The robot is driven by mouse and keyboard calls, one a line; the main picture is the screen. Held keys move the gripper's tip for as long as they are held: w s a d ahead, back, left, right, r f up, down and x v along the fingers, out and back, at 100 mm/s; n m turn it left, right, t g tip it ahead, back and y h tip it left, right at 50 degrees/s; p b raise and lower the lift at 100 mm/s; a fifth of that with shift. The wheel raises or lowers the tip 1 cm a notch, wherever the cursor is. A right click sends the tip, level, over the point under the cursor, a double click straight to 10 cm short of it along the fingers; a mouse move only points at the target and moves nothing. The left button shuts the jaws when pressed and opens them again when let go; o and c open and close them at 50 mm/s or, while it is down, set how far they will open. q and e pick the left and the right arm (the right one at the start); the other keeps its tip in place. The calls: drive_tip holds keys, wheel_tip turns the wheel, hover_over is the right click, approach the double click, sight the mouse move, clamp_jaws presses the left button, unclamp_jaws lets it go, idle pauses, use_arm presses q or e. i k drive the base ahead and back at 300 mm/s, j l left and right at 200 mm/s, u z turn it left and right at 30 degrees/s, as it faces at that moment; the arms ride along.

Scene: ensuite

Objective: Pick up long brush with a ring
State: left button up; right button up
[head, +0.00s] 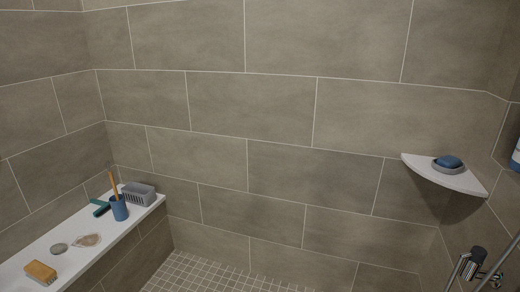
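A blue cup (119,210) stands upright on a white bench ledge at the left, with a long tan stick-like handle (114,184) rising out of it. The handle's lower end is hidden in the cup, and I cannot make out a ring on it at this size. A short, block-shaped orange-tan item (40,271), perhaps a brush, lies at the near end of the same ledge.
A corner shelf (465,182) holds a blue item.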

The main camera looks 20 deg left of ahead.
sight(115, 187)
drive_tip(key=i+u, duration=0.4)
drive_tip(key=i, duration=0.15)
drive_tip(key=i+l+u, duration=0.1)
drive_tip(key=i+u, duration=0.35)
drive_tip(key=i+j+u, duration=0.1)
drive_tip(key=i+u, duration=0.4)
drive_tip(key=i+l+u, duration=0.15)
drive_tip(key=i+u, duration=0.35)
drive_tip(key=i, duration=0.15)
drive_tip(key=i+u, duration=0.3)
drive_tip(key=i, duration=0.65)
